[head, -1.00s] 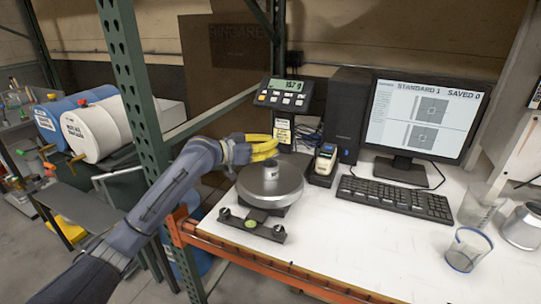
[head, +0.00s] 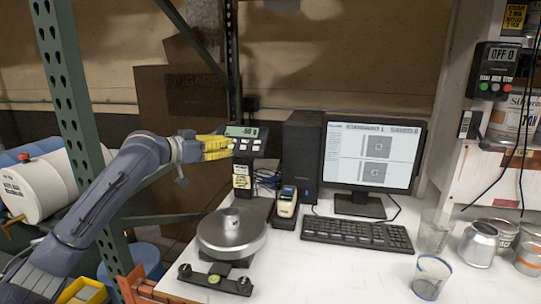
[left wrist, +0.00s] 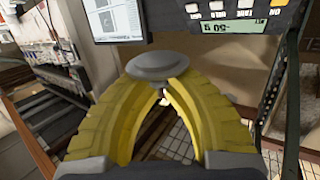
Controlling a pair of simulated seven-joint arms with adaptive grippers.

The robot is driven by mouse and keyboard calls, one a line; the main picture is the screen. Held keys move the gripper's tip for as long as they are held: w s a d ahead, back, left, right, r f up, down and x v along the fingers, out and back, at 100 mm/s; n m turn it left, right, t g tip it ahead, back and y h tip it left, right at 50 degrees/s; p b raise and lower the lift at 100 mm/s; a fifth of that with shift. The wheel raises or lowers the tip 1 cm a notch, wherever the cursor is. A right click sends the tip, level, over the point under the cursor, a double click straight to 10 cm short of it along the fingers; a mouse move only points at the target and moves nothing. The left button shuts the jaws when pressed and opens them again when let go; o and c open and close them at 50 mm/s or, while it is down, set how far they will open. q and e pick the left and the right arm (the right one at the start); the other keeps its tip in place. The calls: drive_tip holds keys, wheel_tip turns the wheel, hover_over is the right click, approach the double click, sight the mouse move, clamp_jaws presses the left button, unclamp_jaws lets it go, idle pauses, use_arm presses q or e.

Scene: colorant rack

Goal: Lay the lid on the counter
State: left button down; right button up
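My left gripper (head: 228,148) is in front of the scale's display, above and behind the weighing pan. In the left wrist view its yellow fingers (left wrist: 163,88) are closed in on a small grey round lid (left wrist: 165,66), which sits at the fingertips. The lid does not show clearly in the head view. The white counter (head: 330,275) is below. My right gripper is not in view.
The display unit (head: 246,140) is close to the left gripper. Keyboard (head: 357,234), monitor (head: 372,155) and handheld device (head: 286,204) stand behind. A clear beaker (head: 431,278) and several cans are at right. Free counter lies before the keyboard. A green upright (head: 75,110) stands left.

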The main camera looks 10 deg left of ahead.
use_arm(q)
drive_tip(key=shift+s+a+r+n+t+y, duration=0.15)
drive_tip(key=shift+r+n+t+y, duration=0.35)
drive_tip(key=shift+r, duration=0.65)
drive_tip(key=shift+s+d+f+n+t+y, duration=0.15)
drive_tip(key=shift+s+d+n+y, duration=0.1)
drive_tip(key=shift+d, duration=0.2)
drive_tip(key=shift+s+d+f+n+t+y, duration=0.15)
drive_tip(key=shift+s+d+y, duration=0.1)
drive_tip(key=shift+d, duration=0.2)
drive_tip(key=s+f+n+y, duration=0.2)
drive_tip(key=s+f, duration=0.4)
drive_tip(key=f, duration=0.4)
drive_tip(key=s+f+n+t+y, duration=0.1)
drive_tip(key=s+f+n+y, duration=0.1)
drive_tip(key=s+f, duration=0.4)
drive_tip(key=s+f+n+t+y, duration=0.1)
drive_tip(key=s+f+y, duration=0.3)
drive_tip(key=f, duration=1)
drive_tip(key=shift+s+d+n, duration=0.15)
drive_tip(key=shift+s+n, duration=0.25)
drive_tip(key=shift+s, duration=0.8)
drive_tip(key=shift+d+r, duration=0.1)
